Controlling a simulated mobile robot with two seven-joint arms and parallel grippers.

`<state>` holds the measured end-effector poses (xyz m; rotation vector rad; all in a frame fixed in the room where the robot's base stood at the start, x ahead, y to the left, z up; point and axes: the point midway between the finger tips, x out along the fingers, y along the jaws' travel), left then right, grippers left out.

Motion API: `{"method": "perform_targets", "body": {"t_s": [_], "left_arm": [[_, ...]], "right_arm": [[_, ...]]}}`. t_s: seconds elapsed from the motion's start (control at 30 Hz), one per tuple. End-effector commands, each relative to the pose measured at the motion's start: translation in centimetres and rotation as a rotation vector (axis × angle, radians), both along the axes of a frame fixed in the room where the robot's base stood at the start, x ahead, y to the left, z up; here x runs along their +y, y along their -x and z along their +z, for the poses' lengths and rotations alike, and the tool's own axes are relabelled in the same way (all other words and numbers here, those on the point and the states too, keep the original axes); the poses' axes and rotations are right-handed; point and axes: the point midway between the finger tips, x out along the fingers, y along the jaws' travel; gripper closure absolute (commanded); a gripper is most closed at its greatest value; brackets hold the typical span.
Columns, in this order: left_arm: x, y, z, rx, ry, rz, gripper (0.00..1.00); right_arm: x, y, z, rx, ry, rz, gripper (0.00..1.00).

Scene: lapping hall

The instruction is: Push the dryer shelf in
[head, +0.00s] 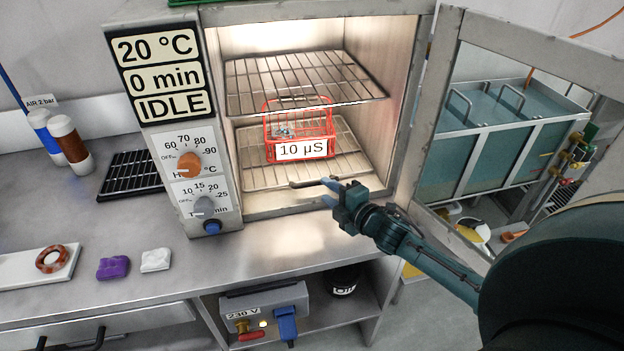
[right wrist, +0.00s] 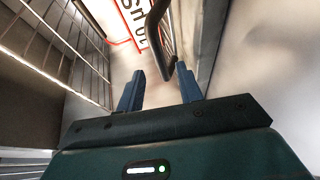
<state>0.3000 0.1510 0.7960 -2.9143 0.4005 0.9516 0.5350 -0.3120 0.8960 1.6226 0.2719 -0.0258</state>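The dryer (head: 215,120) stands open, with its door (head: 440,120) swung out to the right. Its lower wire shelf (head: 250,178) carries a red basket (head: 300,128) labelled 10 µS. A dark handle (head: 305,183) is at the shelf's front; I cannot tell how far out the shelf stands. My right gripper (head: 329,193) is at the dryer's mouth, at the right end of this handle. In the right wrist view its two blue fingers (right wrist: 160,88) are apart, with the handle (right wrist: 155,40) just beyond and between their tips. The left gripper is not in view.
An upper wire shelf (head: 300,80) is empty. The open door and its frame are close to my right arm. The bench (head: 150,225) left of the dryer holds a black rack (head: 131,174), two bottles and small purple and white pieces. The display reads 20 °C, 0 min, IDLE.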

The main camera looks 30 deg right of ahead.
Motion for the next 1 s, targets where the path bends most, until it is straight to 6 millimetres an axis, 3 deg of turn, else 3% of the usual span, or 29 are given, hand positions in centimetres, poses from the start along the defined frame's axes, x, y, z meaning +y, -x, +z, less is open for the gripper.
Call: {"method": "perform_targets", "body": {"t_s": [0.2, 0.4, 0.83, 1.0], "left_arm": [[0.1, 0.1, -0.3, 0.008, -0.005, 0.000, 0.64], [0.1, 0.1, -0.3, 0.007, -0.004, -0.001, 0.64], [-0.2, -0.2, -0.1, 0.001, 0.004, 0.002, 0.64], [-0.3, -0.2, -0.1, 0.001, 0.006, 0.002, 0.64]], "right_arm": [[0.7, -4.2, -0.7, -0.003, -0.001, 0.000, 0.64], [1.1, -6.6, -1.2, -0.002, 0.000, 0.001, 0.64], [1.3, -7.4, -1.4, 0.000, 0.000, 0.002, 0.64], [1.2, -7.4, -1.4, 0.000, 0.000, 0.001, 0.77]]}}
